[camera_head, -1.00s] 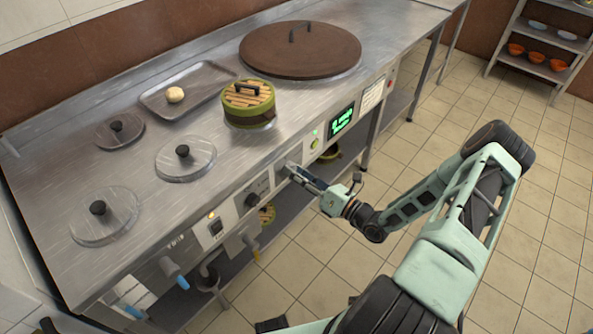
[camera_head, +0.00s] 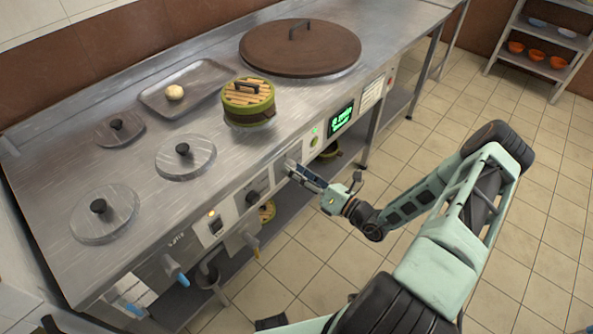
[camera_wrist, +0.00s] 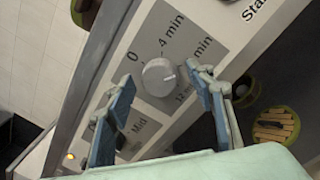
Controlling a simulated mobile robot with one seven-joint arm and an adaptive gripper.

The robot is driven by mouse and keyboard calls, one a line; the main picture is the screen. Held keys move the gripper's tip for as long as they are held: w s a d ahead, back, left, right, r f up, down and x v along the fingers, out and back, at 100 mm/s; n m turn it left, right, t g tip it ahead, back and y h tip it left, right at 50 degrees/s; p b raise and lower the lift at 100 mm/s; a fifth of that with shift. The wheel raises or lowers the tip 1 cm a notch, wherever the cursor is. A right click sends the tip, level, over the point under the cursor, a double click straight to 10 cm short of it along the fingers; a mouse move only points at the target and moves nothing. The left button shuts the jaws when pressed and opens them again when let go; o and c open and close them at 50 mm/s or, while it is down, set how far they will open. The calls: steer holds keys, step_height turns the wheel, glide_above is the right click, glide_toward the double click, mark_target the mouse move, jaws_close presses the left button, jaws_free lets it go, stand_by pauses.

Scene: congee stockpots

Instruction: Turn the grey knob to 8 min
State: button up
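The grey knob (camera_wrist: 158,77) is on a light grey dial plate on the counter's front panel. Its printed marks include 0, 4 min, a partly covered "min" mark and 12. A small mark seems to show on the knob's right side, but I cannot tell its exact setting. My gripper (camera_wrist: 160,92) is open, with one blue-grey finger on each side of the knob. Clear gaps show beside the knob, and I cannot tell whether any fingertip touches it. In the head view my gripper (camera_head: 291,168) is at the front panel and hides the knob.
A black knob (camera_head: 252,197) and a lit switch (camera_head: 215,223) are left along the panel. A green-lit display (camera_head: 341,119) is to the right. A bamboo steamer (camera_head: 248,104) and pot lids (camera_head: 185,158) are on the counter above. The tiled floor in front is open.

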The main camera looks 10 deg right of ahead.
steer(key=v, duration=1.2)
steer(key=shift+f, duration=0.15)
